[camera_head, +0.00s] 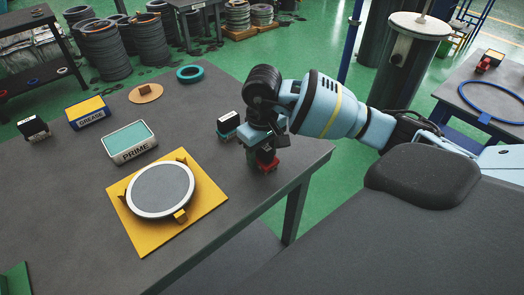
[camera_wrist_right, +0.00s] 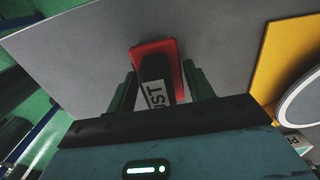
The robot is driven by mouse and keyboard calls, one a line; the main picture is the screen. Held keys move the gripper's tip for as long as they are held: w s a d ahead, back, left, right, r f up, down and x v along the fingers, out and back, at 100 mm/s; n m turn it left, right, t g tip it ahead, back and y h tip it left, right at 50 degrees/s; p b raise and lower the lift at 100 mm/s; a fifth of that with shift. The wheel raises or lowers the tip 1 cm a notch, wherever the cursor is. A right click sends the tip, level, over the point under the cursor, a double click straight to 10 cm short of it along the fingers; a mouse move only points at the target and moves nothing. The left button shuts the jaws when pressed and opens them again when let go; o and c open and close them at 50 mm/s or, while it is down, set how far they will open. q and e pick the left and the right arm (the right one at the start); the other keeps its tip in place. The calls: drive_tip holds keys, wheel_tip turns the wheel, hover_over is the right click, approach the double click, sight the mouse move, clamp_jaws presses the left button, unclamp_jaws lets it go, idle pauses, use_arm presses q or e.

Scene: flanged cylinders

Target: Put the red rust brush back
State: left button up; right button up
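The red rust brush (camera_head: 267,160) is near the right edge of the grey table, partly hidden by my right gripper in the head view. In the right wrist view its red base and dark handle (camera_wrist_right: 155,72) show, with a white label reading "UST". My right gripper (camera_wrist_right: 160,80) points down over the brush, one finger on each side of the handle. Narrow gaps seem to show between fingers and handle, so it looks open. The brush seems to be on the table. My left gripper is not in view.
A teal-and-black block (camera_head: 228,122) stands close left of my right gripper. A yellow plate (camera_head: 135,238) carries a round grey disc with a white rim (camera_head: 163,190). A PRIME tray (camera_head: 130,142), a GREASE box (camera_head: 88,112) and a black block (camera_head: 33,128) stand farther left.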

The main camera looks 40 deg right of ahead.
drive_tip(key=shift+o, duration=1.4)
drive_tip(key=shift+r, duration=0.1)
drive_tip(key=shift+r, duration=0.1)
drive_tip(key=shift+r, duration=0.35)
wheel_tip(320, 180, up, 11)
drive_tip(key=shift+r, duration=0.2)
drive_tip(key=shift+s+f, duration=0.1)
